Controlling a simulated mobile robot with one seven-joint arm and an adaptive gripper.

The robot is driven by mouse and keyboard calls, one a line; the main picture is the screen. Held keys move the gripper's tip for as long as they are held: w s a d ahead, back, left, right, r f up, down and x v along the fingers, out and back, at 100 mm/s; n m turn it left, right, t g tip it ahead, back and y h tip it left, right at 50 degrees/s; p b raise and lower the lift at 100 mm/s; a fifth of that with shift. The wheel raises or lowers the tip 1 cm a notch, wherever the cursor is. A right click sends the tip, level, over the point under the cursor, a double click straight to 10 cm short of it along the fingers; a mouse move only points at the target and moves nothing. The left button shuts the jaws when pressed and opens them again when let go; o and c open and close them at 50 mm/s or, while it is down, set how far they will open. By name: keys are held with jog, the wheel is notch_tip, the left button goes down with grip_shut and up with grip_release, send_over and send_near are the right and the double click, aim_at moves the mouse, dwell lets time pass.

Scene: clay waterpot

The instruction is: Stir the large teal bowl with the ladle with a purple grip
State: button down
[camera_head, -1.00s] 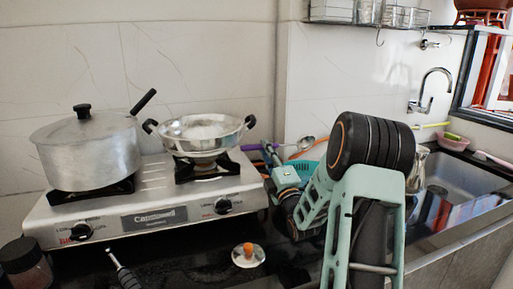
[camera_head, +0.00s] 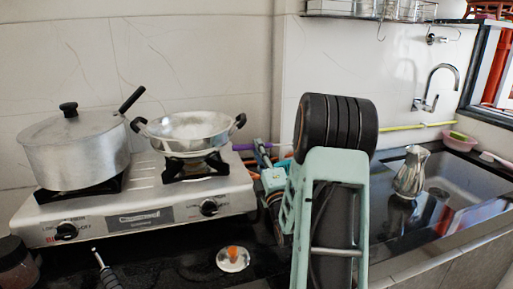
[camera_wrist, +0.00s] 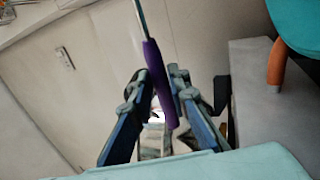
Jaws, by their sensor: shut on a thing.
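The ladle's purple grip (camera_head: 243,147) pokes out left of my gripper (camera_head: 262,153), behind the stove's right end. In the wrist view the purple grip (camera_wrist: 157,80) lies between the two fingers of my gripper (camera_wrist: 158,78), which is shut on it. The ladle's thin metal shaft (camera_wrist: 139,18) runs up out of the wrist view, so its scoop does not show. A teal curved surface (camera_wrist: 302,22), apparently the large teal bowl, shows at the upper right, apart from the grip. In the head view my arm hides the bowl and the ladle's scoop.
A stove (camera_head: 135,200) at left bears a lidded pot (camera_head: 75,150) and a steel wok (camera_head: 190,138). A small lid with an orange knob (camera_head: 233,258) lies on the dark counter. A metal jug (camera_head: 411,172) stands by the sink (camera_head: 460,185) at right.

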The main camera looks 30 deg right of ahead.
jog(key=r+g+p, duration=0.1)
jog(key=p, duration=0.2)
jog(key=shift+p, duration=0.35)
jog(key=g+p, duration=0.1)
jog(key=p, duration=0.4)
jog(key=g+p, duration=0.1)
jog(key=p, duration=0.4)
jog(key=w+g+y+p, duration=0.1)
jog(key=p, duration=0.4)
jog(key=shift+w+d+r+g, duration=0.1)
jog(key=shift+d+r+g, duration=0.1)
jog(key=shift+r+g, duration=0.1)
jog(key=shift+w+f+g+y+p, duration=0.1)
jog(key=shift+f+g+y+p, duration=0.2)
jog(key=shift+p, duration=0.9)
jog(key=shift+f, duration=0.1)
